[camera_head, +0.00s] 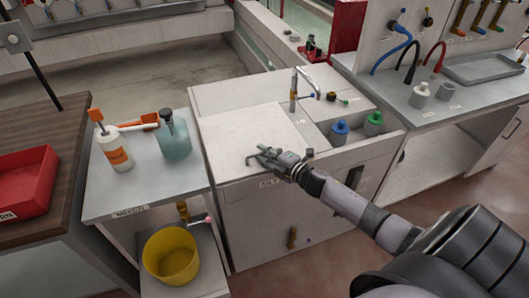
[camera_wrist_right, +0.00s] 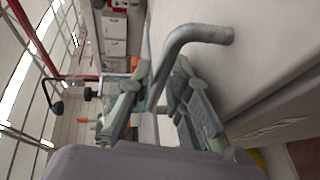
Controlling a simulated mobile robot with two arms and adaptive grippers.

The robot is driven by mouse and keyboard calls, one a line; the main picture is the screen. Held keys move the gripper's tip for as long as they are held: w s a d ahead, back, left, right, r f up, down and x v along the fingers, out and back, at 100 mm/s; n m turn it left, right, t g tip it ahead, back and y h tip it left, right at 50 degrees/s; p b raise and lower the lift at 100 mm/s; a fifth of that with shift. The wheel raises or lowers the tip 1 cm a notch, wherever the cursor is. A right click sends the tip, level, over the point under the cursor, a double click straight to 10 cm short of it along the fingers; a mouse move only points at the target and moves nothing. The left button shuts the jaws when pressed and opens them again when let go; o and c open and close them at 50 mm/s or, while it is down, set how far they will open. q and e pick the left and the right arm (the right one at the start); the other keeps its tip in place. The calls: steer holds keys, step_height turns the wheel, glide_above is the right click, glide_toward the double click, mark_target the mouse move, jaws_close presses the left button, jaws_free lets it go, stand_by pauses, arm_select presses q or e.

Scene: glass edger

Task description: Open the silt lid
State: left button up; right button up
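The silt lid (camera_head: 241,135) is a flat pale panel on top of the white cabinet in the middle of the head view, and it lies level. A grey bent handle (camera_wrist_right: 197,33) crosses the top of the right wrist view, beside the pale surface. My right gripper (camera_head: 262,157) is at the lid's front edge, and its fingers also show in the right wrist view (camera_wrist_right: 162,88). The bent handle runs down between these fingers. They are close to it, but I cannot tell whether they grip it. My left gripper is not in view.
A tap (camera_head: 296,88) and blue (camera_head: 339,133) and green (camera_head: 374,123) bottles stand right of the lid. A side table (camera_head: 136,190) with a spray bottle (camera_head: 113,150) and a teal jug (camera_head: 174,137) stands left. A yellow bucket (camera_head: 171,256) is below.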

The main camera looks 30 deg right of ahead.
jaws_close()
stand_by(0.8)
